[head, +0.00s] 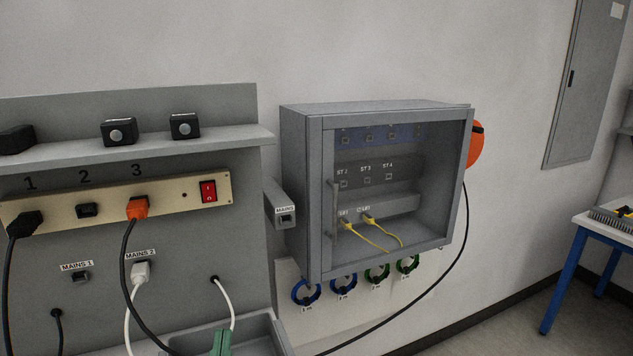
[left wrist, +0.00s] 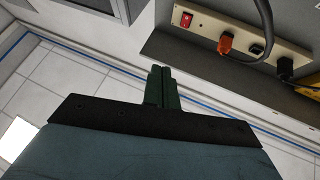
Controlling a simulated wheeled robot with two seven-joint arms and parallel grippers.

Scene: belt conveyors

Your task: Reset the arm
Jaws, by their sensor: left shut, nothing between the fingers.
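My left gripper (head: 221,343) shows at the bottom edge of the head view, only its green fingertips visible, in front of the grey tray below the panel. In the left wrist view my left gripper (left wrist: 161,72) points away with its two green fingers shut together and nothing between them. It is apart from the power strip (left wrist: 247,32), which runs across the upper right there. My right gripper is in neither view.
The beige power strip (head: 60,204) holds a black plug (head: 25,222), an orange plug (head: 138,207) and a red switch (head: 208,191). A grey cabinet (head: 300,190) with yellow cables (head: 377,238) hangs right of it. Coiled cables (head: 306,291) hang below. A blue-legged table (head: 563,280) stands far right.

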